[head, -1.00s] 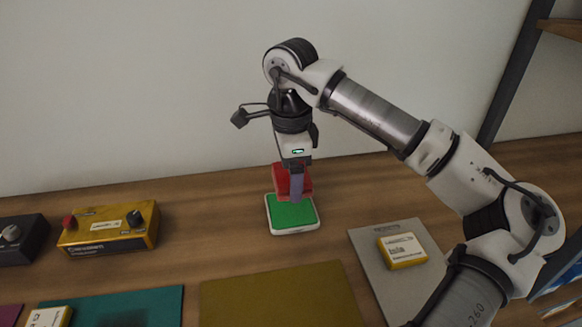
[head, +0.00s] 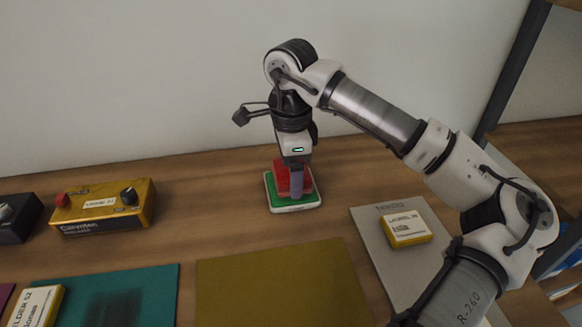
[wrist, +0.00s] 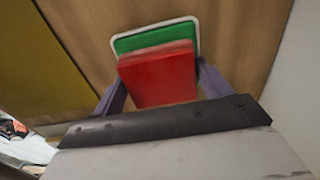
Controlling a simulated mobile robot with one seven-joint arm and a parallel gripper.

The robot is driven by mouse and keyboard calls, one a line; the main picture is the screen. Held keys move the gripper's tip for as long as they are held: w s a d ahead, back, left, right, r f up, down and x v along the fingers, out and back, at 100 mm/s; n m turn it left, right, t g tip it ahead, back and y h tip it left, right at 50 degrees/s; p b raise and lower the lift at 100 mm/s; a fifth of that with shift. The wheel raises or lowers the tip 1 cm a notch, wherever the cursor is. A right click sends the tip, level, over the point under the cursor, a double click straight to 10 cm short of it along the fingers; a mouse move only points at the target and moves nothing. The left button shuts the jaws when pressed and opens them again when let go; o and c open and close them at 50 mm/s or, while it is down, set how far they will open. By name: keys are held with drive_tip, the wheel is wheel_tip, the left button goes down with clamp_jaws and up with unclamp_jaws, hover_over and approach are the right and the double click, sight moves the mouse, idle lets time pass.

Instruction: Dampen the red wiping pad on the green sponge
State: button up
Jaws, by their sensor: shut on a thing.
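The red wiping pad (head: 281,173) is held between the fingers of my gripper (head: 296,182), which is shut on it. The green sponge (head: 305,202) sits in a white tray (head: 296,209) on the wooden surface. In the head view the pad is over the sponge, with green showing around it. In the wrist view the red pad (wrist: 160,75) covers the near part of the green sponge (wrist: 155,37), between the two purple fingers (wrist: 160,92). The pad's underside is hidden, so I cannot tell whether it touches the sponge.
A yellow control box (head: 103,207) stands to the left. A teal mat (head: 150,285) and an olive mat (head: 280,285) lie in front. A grey mat (head: 385,262) with a yellow-and-white block (head: 405,229) lies to the right. The wall is close behind.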

drive_tip(key=shift+f+b, duration=0.55)
drive_tip(key=shift+b, duration=0.2)
idle(2.0)
drive_tip(key=shift+r+p, duration=2.05)
drive_tip(key=shift+r, duration=1.55)
drive_tip(key=shift+f, duration=0.1)
